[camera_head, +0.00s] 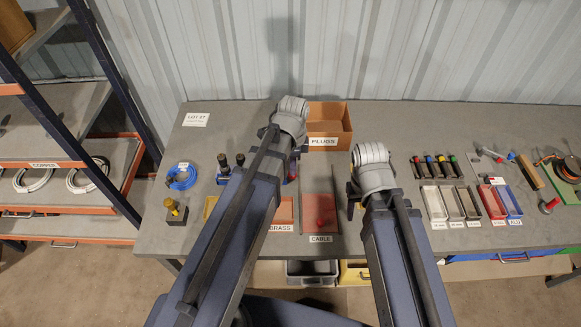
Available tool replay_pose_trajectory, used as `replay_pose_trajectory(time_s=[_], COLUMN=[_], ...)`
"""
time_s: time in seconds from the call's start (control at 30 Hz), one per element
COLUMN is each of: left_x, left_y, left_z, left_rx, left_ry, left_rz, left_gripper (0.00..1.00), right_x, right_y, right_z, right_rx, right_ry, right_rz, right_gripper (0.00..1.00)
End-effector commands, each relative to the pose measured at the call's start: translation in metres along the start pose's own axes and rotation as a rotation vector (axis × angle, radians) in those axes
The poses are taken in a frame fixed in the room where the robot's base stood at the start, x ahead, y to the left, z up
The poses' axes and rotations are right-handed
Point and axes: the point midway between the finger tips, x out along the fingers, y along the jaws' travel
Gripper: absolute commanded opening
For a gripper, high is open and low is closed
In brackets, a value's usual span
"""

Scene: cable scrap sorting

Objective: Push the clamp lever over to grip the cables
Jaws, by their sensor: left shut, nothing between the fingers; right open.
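My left gripper (288,140) is at the back middle of the bench, largely hidden under its own wrist and arm. It is shut with nothing in it. A small red and blue item (292,168) shows just beside that arm; most of it is covered, and I cannot tell whether it is the clamp or its lever. My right gripper (355,195) is open and empty, right of the CABLE tray (321,200), also partly hidden by its wrist. No cables gripped in a clamp can be made out.
A PLUGS box (328,125) stands at the back. A blue cable coil (182,176) and a yellow-black block (176,212) are at left. Narrow bins (435,204), tools and a cable reel (566,168) fill the right.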

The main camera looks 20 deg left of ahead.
Motion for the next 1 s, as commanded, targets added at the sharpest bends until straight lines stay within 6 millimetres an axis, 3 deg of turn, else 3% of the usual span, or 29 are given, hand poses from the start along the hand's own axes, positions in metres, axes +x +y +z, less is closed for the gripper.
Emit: replay_pose_trajectory(time_s=[0.27,0.93,1.0], left_x=[0.016,0.079,0.074], left_y=[0.000,0.000,-0.008], left_z=[0.000,0.000,-0.001], left_rx=[-0.001,-0.002,-0.003], left_ry=[0.000,0.000,0.000], left_rz=[0.000,0.000,0.000], left_gripper=[0.00,0.00,0.00], right_x=[0.016,0.079,0.074], right_y=[-0.002,-0.007,-0.007], right_z=[-0.001,-0.005,-0.004], right_rx=[-0.003,-0.005,-0.005], right_ry=[0.000,0.000,0.000], right_rz=[0.000,0.001,0.001], right_gripper=[0.50,0.50,0.50])
